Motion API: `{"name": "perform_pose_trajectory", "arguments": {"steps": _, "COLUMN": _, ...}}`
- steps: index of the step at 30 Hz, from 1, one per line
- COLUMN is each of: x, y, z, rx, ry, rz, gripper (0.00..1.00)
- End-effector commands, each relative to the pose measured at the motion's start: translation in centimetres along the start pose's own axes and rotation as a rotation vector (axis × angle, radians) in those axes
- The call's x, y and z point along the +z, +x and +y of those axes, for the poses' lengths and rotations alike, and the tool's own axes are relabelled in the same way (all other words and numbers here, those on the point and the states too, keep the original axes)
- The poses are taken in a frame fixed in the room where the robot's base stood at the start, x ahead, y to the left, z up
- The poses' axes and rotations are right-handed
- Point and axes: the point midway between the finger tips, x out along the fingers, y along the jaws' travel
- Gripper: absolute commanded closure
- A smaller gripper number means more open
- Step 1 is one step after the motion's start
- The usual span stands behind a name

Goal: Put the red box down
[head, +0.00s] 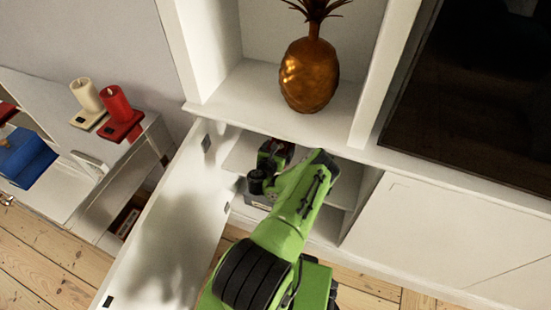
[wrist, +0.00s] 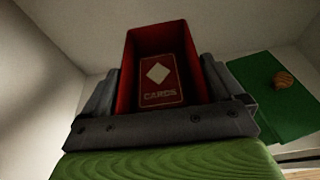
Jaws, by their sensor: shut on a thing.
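The red box (wrist: 125,85) is an open-topped box with a red card pack marked "CARDS" (wrist: 162,82) inside it. My gripper (wrist: 160,100) is shut on the red box, with a dark finger on each side of it. In the head view my green arm reaches into the open cabinet compartment (head: 238,155), and my gripper (head: 275,155) is inside it, mostly hidden by the arm. Only a little red shows there. I cannot tell whether the box touches a shelf.
The cabinet door (head: 165,235) stands open left of my arm. A golden pineapple (head: 309,75) stands on the shelf above. A green item (wrist: 270,95) with a small round brown thing (wrist: 284,79) lies right of the gripper. Red and cream candles (head: 117,103) stand on the left table.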

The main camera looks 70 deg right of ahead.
Motion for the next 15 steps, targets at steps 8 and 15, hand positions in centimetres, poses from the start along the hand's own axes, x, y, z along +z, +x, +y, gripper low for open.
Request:
{"name": "perform_pose_trajectory", "arguments": {"steps": 8, "x": -5.1, "y": 1.6, "z": 0.0, "rx": 0.0, "ry": -0.001, "rz": 0.0, "gripper": 0.38}}
{"name": "perform_pose_trajectory", "arguments": {"steps": 15, "x": -7.8, "y": 2.4, "z": 0.0, "rx": 0.0, "ry": -0.001, "rz": 0.0, "gripper": 0.38}}
